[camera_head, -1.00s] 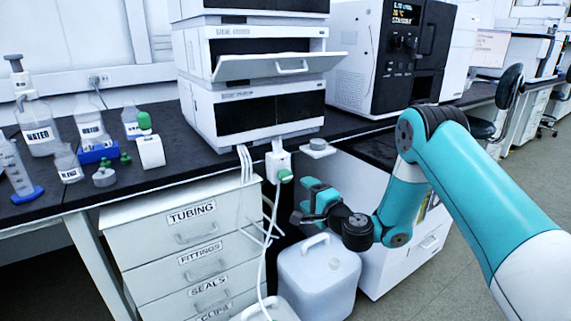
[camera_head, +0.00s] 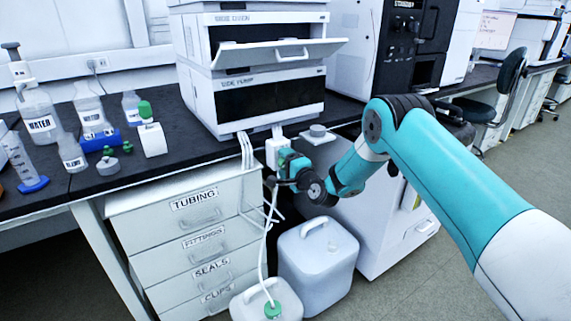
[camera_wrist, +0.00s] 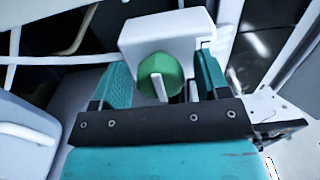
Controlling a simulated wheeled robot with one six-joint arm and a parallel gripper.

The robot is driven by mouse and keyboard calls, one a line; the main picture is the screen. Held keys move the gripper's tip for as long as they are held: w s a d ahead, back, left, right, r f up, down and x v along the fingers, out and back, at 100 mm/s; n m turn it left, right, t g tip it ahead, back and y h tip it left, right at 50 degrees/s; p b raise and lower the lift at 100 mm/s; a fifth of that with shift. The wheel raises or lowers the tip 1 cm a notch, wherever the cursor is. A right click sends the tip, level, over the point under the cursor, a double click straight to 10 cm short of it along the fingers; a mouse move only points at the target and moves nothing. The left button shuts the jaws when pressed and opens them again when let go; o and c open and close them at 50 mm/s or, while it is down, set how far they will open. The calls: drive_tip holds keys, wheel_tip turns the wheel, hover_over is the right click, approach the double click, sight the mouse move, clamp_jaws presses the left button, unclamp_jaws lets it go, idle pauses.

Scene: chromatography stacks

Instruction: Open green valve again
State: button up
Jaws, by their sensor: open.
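The green valve (camera_wrist: 160,75) is a green knob on a white block (camera_wrist: 165,36), seen in the wrist view. The white block also shows in the head view (camera_head: 276,149), under the bench edge below the stack. My gripper (camera_wrist: 160,85) is open, with one teal finger on each side of the green knob. In the head view my gripper (camera_head: 287,165) is at the valve and hides the green knob. A small light stub sticks out from the knob towards my gripper. I cannot tell whether the fingers touch the knob.
White tubing (camera_head: 266,225) hangs from the block towards a green-capped canister (camera_head: 284,301). A larger white canister (camera_head: 330,262) stands on the floor below my arm. A drawer cabinet (camera_head: 150,235) is on the left.

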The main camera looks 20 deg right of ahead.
drive_tip(key=c, duration=0.9)
drive_tip(key=n+b, duration=0.1)
drive_tip(key=n, duration=0.1)
drive_tip(key=n+b, duration=0.2)
drive_tip(key=shift+f+n+b, duration=0.2)
drive_tip(key=shift+n+b, duration=0.1)
drive_tip(key=n+b, duration=0.4)
drive_tip(key=shift+n, duration=0.3)
drive_tip(key=n+b, duration=0.5)
drive_tip(key=shift+f, duration=0.1)
drive_tip(key=shift+r+n+b, duration=0.2)
drive_tip(key=shift+n+b, duration=1.3)
drive_tip(key=shift+n, duration=0.4)
